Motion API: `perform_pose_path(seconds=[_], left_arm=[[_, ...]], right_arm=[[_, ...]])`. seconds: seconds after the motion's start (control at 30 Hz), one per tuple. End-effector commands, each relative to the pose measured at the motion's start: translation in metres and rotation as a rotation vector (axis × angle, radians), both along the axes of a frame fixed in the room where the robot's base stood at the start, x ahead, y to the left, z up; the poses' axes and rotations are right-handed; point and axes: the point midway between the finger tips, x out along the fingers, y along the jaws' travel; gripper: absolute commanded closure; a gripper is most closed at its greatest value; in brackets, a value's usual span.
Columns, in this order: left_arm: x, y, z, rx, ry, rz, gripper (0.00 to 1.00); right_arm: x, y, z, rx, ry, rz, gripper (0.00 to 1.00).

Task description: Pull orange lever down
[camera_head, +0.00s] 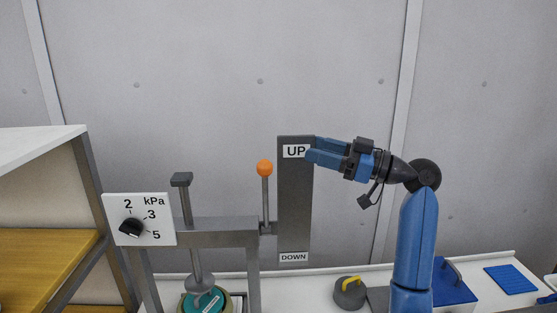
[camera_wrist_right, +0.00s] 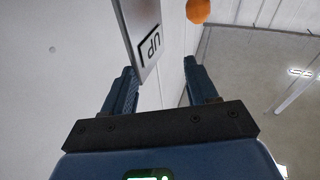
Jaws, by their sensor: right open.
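The orange-knobbed lever (camera_head: 265,185) stands upright on the grey frame, its round knob at the top. A dark grey plate (camera_head: 296,205) beside it is marked UP at the top and DOWN at the bottom. My right gripper (camera_head: 312,150) comes from the right and is at the plate's upper right edge, by the UP label, with the plate between it and the lever. In the right wrist view, its fingers (camera_wrist_right: 160,80) are spread apart. The plate's corner (camera_wrist_right: 142,35) reaches between them, and the orange knob (camera_wrist_right: 198,11) is beyond, at the top. My left gripper is not visible.
A white kPa dial panel (camera_head: 139,219) with a black knob is on the frame's left. A press with a dark handle (camera_head: 181,180) stands over a round pot. A grey weight with a yellow handle (camera_head: 349,293) and blue items (camera_head: 510,279) lie on the white counter.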

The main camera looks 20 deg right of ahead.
Motion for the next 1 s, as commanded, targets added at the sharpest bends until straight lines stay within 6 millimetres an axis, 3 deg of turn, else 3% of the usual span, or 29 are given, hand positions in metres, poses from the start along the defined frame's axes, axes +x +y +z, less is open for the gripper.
perform_pose_path(seconds=[0.1, 0.3, 0.47, 1.0], left_arm=[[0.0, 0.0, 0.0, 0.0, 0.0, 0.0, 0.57], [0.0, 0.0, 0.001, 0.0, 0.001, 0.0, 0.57], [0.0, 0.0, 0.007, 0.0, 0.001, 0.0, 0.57], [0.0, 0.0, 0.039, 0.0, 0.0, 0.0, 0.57]], right_arm=[[-0.016, 0.014, -0.021, -0.09, 0.014, 0.119, 0.42], [-0.026, 0.024, -0.035, -0.182, 0.005, 0.181, 0.42], [-0.02, 0.036, -0.034, -0.186, -0.004, 0.181, 0.42], [0.016, 0.105, -0.033, -0.184, -0.002, 0.178, 0.42]])
